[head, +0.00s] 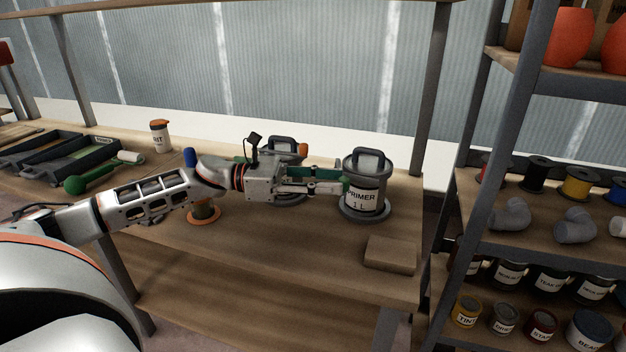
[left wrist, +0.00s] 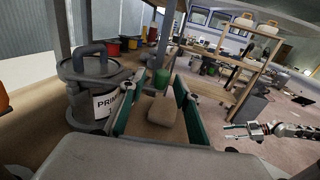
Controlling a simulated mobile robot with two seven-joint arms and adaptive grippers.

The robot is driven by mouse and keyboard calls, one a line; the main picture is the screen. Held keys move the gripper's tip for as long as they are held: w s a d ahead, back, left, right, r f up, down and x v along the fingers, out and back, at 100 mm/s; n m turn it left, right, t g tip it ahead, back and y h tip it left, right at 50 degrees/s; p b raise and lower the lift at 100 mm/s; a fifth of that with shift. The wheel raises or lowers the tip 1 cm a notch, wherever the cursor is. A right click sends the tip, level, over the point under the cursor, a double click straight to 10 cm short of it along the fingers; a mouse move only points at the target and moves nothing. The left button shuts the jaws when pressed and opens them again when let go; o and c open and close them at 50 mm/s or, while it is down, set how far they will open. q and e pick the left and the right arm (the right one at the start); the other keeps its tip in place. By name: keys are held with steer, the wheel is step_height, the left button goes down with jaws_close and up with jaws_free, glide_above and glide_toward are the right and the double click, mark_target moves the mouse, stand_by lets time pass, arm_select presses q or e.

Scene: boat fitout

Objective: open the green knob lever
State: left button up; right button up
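A green knob (left wrist: 161,78) shows in the left wrist view between and just beyond my left fingertips. Its lever arm cannot be made out.
A brown block (head: 390,252) lies near the bench's front right corner. A second handled can (head: 284,150) stands behind my gripper. A blue knob (head: 190,157) and a green ball-ended tool (head: 76,185) are to the left. A loaded shelf (head: 547,190) stands at right.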

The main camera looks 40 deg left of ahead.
arm_select(q)
steer(key=v, duration=1.2)
arm_select(e)
steer(key=shift+r, duration=0.1)
arm_select(q)
steer(key=shift+d, duration=0.1)
steer(key=c, duration=0.7)
steer(key=shift+w+d+n+t+p, duration=0.1)
steer(key=shift+d+n+t+p, duration=0.2)
steer(key=shift+n+t, duration=0.1)
jaws_close()
steer(key=s+d+n+t+y+p, duration=0.3)
steer(key=d+n+t+y+p, duration=0.55)
steer(key=d+n+y, duration=1.25)
steer(key=w+a+n+g+h+p, duration=0.2)
steer(key=w+a+n+h, duration=0.3)
steer(key=w, duration=0.4)
steer(key=shift+a+h, duration=0.7)
steer(key=shift+h, duration=0.3)
arm_select(e)
step_height(320, 180, up, 9)
steer(key=shift+w+a, duration=0.15)
steer(key=shift+a, duration=0.25)
